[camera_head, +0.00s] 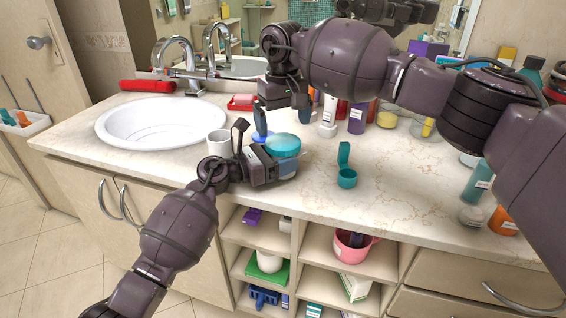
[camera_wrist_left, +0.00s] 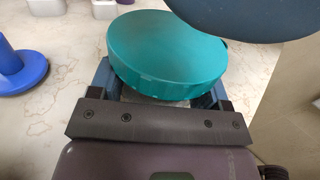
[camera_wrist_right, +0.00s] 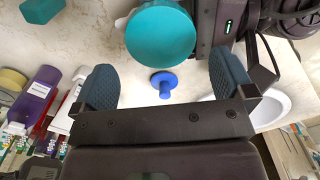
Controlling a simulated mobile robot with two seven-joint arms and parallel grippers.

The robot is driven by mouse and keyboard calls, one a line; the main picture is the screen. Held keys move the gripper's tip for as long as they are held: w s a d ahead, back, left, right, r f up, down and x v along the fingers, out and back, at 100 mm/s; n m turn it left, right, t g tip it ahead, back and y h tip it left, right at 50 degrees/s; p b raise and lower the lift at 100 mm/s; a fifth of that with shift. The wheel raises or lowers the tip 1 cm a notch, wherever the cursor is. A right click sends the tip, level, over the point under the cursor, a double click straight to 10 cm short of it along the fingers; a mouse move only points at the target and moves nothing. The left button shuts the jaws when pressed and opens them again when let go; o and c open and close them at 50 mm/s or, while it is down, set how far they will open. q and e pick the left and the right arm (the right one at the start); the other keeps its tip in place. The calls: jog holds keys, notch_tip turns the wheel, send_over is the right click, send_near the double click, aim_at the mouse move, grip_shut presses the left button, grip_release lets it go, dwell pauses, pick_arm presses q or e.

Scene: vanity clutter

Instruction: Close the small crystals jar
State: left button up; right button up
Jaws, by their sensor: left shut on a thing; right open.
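A low round jar with a wide teal lid (camera_head: 283,145) stands near the middle of the counter; I cannot tell whether the lid is fully seated. My left gripper (camera_head: 280,165) is shut on its body from the front left. The teal lid fills the middle of the left wrist view (camera_wrist_left: 168,48), with the body mostly hidden under it. The lid also shows in the right wrist view (camera_wrist_right: 160,36). My right gripper (camera_wrist_right: 162,65) is open and empty, pointing down above the counter close to the lid. One dark finger hangs over the lid's edge in the left wrist view.
A blue knobbed piece (camera_wrist_right: 163,82) stands on the counter beside the jar. A small teal box with its lid up (camera_head: 347,178) stands to the right. A white cup (camera_head: 219,143) is left, near the sink (camera_head: 160,122). Bottles crowd the back.

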aim_at(283, 141)
jog(key=shift+f, duration=2.35)
jog(key=c, duration=0.8)
jog(key=shift+d+m, duration=0.1)
jog(key=shift+m, duration=1.6)
jog(key=o, duration=0.8)
